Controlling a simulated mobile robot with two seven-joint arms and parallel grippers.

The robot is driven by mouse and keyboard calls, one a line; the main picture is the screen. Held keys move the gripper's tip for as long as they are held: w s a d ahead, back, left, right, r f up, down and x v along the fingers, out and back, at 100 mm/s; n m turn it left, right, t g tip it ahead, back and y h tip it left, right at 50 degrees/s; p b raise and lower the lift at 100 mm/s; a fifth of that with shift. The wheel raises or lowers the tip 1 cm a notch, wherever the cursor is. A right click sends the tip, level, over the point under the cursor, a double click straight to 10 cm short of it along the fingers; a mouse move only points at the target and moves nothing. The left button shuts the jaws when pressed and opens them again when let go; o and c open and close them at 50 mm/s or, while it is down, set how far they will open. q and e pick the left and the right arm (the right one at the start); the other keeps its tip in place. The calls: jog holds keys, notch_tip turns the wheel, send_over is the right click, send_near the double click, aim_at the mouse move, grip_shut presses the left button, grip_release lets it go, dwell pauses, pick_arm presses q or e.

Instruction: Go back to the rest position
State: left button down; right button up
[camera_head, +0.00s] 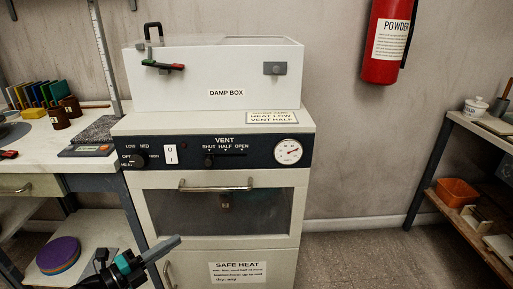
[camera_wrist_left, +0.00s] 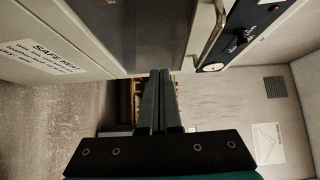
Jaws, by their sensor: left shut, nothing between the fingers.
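My left gripper (camera_head: 172,243) comes in at the bottom left of the head view, in front of the lower left of the white oven cabinet (camera_head: 295,215). Its fingers point to the right and slightly up. In the left wrist view, the two dark fingers of my left gripper (camera_wrist_left: 160,75) lie together with nothing between them. The cabinet's front and the SAFE HEAT label (camera_wrist_left: 42,57) show at the left of that view, apart from the fingers. My right gripper is in neither view.
The oven's door handle (camera_head: 215,187) and vent panel (camera_head: 215,151) face me, with a damp box (camera_head: 180,95) on top. A workbench (camera_head: 40,150) stands left, a shelf rack (camera_head: 455,120) right. The floor (camera_head: 360,262) between oven and rack is clear.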

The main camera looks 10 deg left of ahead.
pick_arm(q)
jog(key=s+a+f+n+g+y+p, duration=0.1)
jog(key=s+f+n+g+y+p, duration=0.15)
jog(key=s+f+n+y, duration=0.4)
jog(key=s+a+f+n+g+y+p, duration=0.1)
jog(key=s+f+n+y+p, duration=0.2)
jog(key=f+n, duration=0.7)
jog(key=s+d+f+n+g+p, duration=0.1)
jog(key=s+d+f+n+g, duration=0.1)
jog(key=s, duration=0.6)
jog(key=s+d+f+n+g+p, duration=0.1)
jog(key=s+d+f+g+p, duration=0.1)
jog(key=s+d+f+g, duration=0.2)
jog(key=s+d+f+n+g+p, duration=0.1)
jog(key=s+d+f+n+g, duration=0.1)
jog(key=s+f, duration=0.5)
jog(key=s+g, duration=0.1)
jog(key=s, duration=0.4)
jog(key=shift+s+d+f+n+y+p, duration=0.15)
jog(key=shift+s+d+n+y+p, duration=0.15)
jog(key=shift+d+n+y+p, duration=0.1)
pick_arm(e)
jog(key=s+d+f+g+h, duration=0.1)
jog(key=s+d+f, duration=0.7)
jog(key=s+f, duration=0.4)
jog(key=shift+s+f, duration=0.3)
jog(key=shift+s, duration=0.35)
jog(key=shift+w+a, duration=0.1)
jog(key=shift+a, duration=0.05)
